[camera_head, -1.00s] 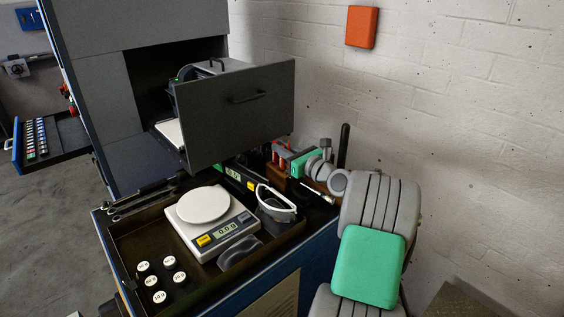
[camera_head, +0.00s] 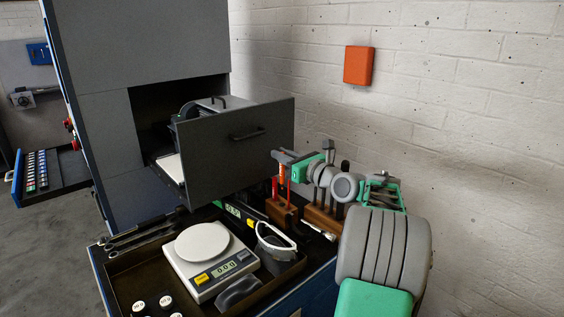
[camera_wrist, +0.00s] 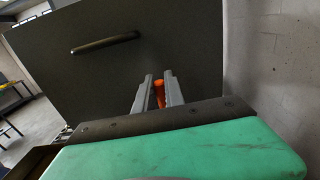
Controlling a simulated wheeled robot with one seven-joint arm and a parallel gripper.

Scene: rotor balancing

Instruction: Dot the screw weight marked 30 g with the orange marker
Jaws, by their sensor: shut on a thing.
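My gripper (camera_head: 281,166) is shut on the orange marker (camera_head: 282,178), held upright just above a wooden block (camera_head: 284,214). In the wrist view the orange marker (camera_wrist: 159,94) shows between my two grey fingers (camera_wrist: 158,90). Several black screw weights with white labelled tops stand in the dark tray at the lower left; a left one (camera_head: 138,306) and one beside it (camera_head: 165,301) show, and others are cut off by the frame's bottom edge. The labels are too small to read surely, so I cannot tell which is 30 g.
A white scale (camera_head: 204,262) stands in the tray (camera_head: 125,272), beside white-rimmed goggles (camera_head: 274,238). A grey drawer (camera_head: 240,160) juts out behind my gripper. Red upright tools (camera_head: 274,189) stand at the wooden block. An orange box (camera_head: 359,65) hangs on the wall.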

